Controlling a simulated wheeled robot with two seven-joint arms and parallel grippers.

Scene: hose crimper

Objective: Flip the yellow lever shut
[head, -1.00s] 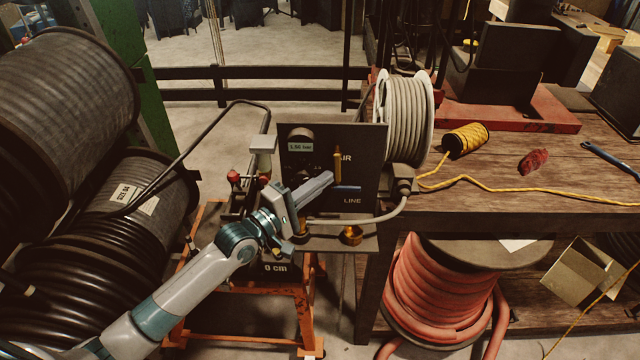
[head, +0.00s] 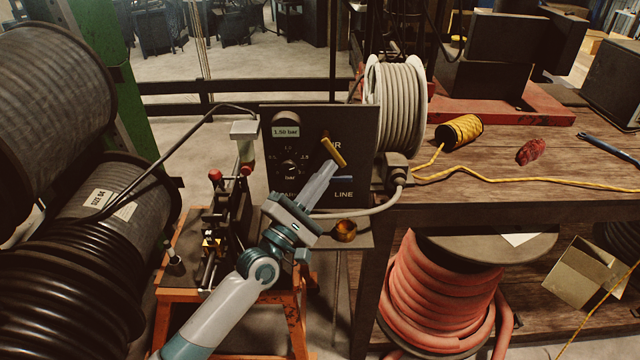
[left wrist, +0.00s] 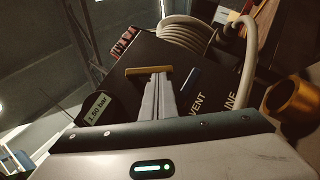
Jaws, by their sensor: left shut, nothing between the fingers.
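The yellow lever (head: 334,152) is on the dark panel (head: 358,125), beside the AIR lettering. It slants from upper left to lower right. In the left wrist view the lever (left wrist: 149,71) lies across the tips of my left gripper (left wrist: 158,80). My left gripper (head: 326,170) is shut with nothing between its fingers, its tips at the lever's lower end in the head view. They touch it or nearly touch it; I cannot tell which. My right gripper is not in view.
A blue lever (left wrist: 192,79) sits just beside my fingertips, near the VENT and LINE lettering. The panel has a gauge reading 1.50 bar (head: 286,132) and a dial (head: 291,167). A brass cup (head: 344,231) stands below right. A grey hose reel (head: 398,105) is behind.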

